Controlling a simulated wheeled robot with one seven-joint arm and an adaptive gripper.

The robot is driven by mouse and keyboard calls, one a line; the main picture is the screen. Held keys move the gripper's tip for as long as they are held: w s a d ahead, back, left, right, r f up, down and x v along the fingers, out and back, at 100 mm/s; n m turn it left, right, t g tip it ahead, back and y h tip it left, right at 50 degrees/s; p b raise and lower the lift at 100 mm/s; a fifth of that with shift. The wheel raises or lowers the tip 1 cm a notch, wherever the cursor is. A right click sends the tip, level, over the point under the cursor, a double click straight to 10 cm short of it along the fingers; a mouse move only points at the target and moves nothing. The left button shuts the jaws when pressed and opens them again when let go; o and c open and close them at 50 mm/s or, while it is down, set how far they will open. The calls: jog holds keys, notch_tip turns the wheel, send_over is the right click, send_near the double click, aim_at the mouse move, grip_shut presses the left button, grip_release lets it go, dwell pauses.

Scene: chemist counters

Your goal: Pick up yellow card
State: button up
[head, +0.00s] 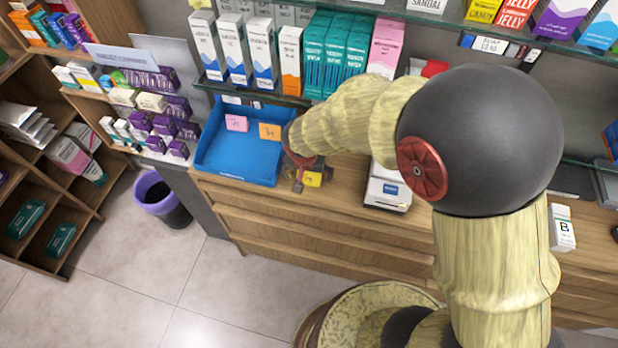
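A small yellow card (314,179) with faint marks shows at the front edge of the wooden counter, just right of the blue tray. My gripper (299,183) points down right beside it, at its left; whether they touch I cannot tell. The fingers are small and dark, partly hidden under the wrist, and their opening is unclear. My arm hides the counter behind the gripper.
A blue tray (207,168) left of my gripper holds a pink card (236,123) and an orange card (269,131). A white card-reader-like device (388,187) stands to the right. A shelf of boxes (262,97) overhangs the counter. A purple-rimmed bin (160,199) stands on the floor.

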jog(key=c, duration=0.8)
jog(key=shift+r, duration=0.15)
jog(key=shift+c, duration=0.2)
